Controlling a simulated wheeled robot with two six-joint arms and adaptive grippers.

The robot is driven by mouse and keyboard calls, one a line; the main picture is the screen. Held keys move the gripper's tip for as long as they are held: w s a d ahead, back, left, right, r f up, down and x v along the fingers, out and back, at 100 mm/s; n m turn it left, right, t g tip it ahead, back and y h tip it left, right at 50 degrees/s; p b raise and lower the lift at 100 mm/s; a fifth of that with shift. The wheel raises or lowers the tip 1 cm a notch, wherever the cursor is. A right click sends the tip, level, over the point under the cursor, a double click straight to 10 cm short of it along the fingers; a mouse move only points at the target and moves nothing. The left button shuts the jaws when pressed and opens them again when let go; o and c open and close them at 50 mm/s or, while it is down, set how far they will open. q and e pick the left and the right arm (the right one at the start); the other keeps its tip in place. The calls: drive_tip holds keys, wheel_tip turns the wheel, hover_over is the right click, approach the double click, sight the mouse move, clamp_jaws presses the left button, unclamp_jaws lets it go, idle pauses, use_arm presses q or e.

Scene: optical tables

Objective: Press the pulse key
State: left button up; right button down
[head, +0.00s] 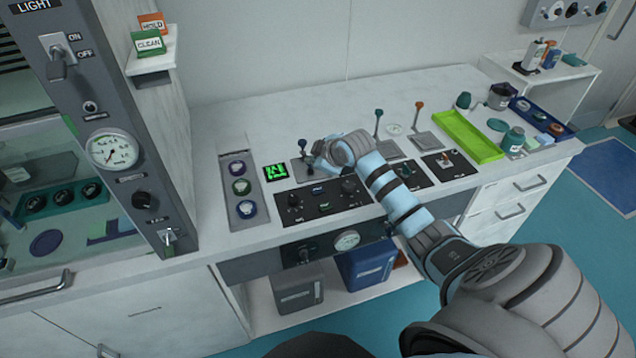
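I cannot read a label that marks the pulse key. A black control panel (340,216) on the worktop carries dark knobs and two small keys, a blue one (319,191) and a greenish one (325,208). My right gripper (316,164) is behind the panel, near a lever with a dark blue knob (303,143). Its fingers are small and partly hidden by the wrist, so its opening is unclear. My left gripper is not in view.
A small green-lit display (276,172) and a grey plate with three round knobs (241,187) lie left of the panel. A tall gauge column (113,150) rises at left.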

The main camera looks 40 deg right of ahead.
drive_tip(key=b, duration=0.6)
hover_over(315, 190)
wheel_tip(315, 190, down, 7)
drive_tip(key=shift+s+r, duration=0.1)
drive_tip(key=shift+r, duration=0.05)
drive_tip(key=shift+f, duration=0.35)
drive_tip(key=shift+f, duration=0.1)
idle(0.5)
drive_tip(key=shift+f, duration=0.3)
drive_tip(key=shift+f, duration=0.45)
idle(0.5)
drive_tip(key=shift+r, duration=0.1)
drive_tip(key=shift+r+p, duration=0.8)
drive_tip(key=shift+p, duration=0.2)
